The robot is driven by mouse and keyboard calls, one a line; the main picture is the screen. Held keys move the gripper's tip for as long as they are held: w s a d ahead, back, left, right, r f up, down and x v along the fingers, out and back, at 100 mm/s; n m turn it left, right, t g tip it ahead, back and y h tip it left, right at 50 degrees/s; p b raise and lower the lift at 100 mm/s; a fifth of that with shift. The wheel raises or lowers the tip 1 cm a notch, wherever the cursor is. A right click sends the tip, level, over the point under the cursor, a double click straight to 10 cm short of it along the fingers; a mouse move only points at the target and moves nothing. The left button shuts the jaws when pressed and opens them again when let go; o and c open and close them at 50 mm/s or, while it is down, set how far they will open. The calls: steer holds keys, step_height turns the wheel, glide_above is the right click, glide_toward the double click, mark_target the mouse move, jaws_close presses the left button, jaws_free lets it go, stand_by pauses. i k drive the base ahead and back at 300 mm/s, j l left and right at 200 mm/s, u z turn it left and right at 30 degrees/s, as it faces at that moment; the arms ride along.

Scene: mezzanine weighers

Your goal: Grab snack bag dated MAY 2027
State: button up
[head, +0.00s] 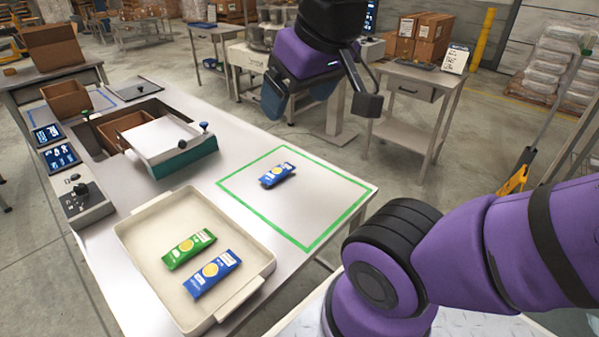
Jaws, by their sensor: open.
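A blue snack bag (278,174) lies alone inside a green taped square (318,228) on the metal table. A green snack bag (188,248) and another blue snack bag (213,273) lie side by side in a cream tray (147,264) at the table's front. The date print on the bags is too small to read. My gripper (285,108) is open and empty, raised above the far edge of the table, beyond the lone blue bag. Its fingertips are partly dark against the floor.
A weigher with a white plate (160,138) and teal base stands at the table's left, near two screens (60,157) and a control box (82,200). Cardboard boxes (67,100) sit farther back. Most of the green square is clear. A side table (415,78) stands behind.

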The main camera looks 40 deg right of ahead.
mark_target(277, 173)
steer(key=z, duration=0.7)
steer(key=k+u, duration=0.1)
steer(key=k, duration=0.55)
steer(key=i+l+u, duration=0.1)
steer(key=u, duration=1.35)
steer(key=l, duration=1.95)
steer(key=k+l, duration=0.1)
steer(key=l, duration=1.85)
steer(key=i+u, duration=0.05)
